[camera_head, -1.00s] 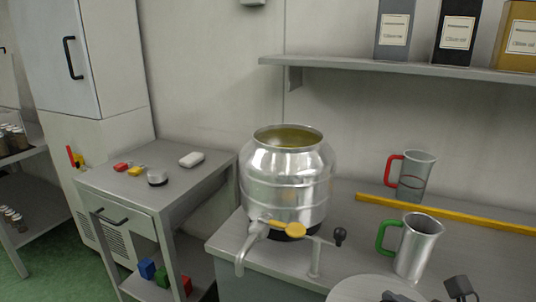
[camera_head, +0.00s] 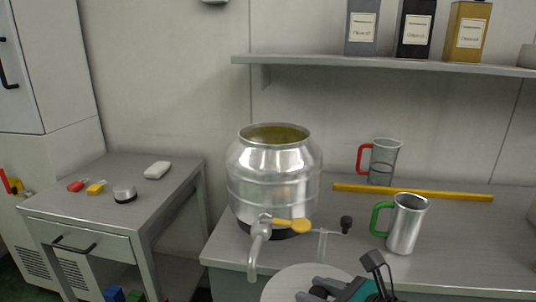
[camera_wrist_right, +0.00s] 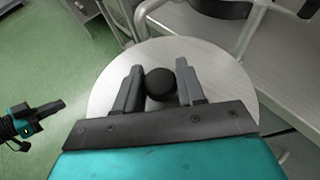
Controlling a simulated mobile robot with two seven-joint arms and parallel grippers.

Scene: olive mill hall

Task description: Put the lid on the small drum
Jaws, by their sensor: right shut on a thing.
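The small drum (camera_head: 272,180) is a shiny steel vessel standing upright on the bench, its round mouth open and yellowish-green inside. A tap with a yellow lever (camera_head: 291,226) sits low on its front. The lid (camera_head: 287,284) is a pale round disc at the bottom of the head view, in front of the bench edge and apart from the drum. My right gripper (camera_head: 318,291) is shut on the lid's black knob; the lid (camera_wrist_right: 112,101) and knob (camera_wrist_right: 159,84) show between its fingers in the right wrist view. My left gripper (camera_wrist_right: 50,108) shows at that view's left; its jaws are unclear.
A green-handled jug (camera_head: 407,224) and a red-handled clear jug (camera_head: 382,163) stand right of the drum, with a yellow bar (camera_head: 412,192) on the bench (camera_head: 470,235). A shelf (camera_head: 390,67) with tins is above. A side table (camera_head: 150,192) stands left.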

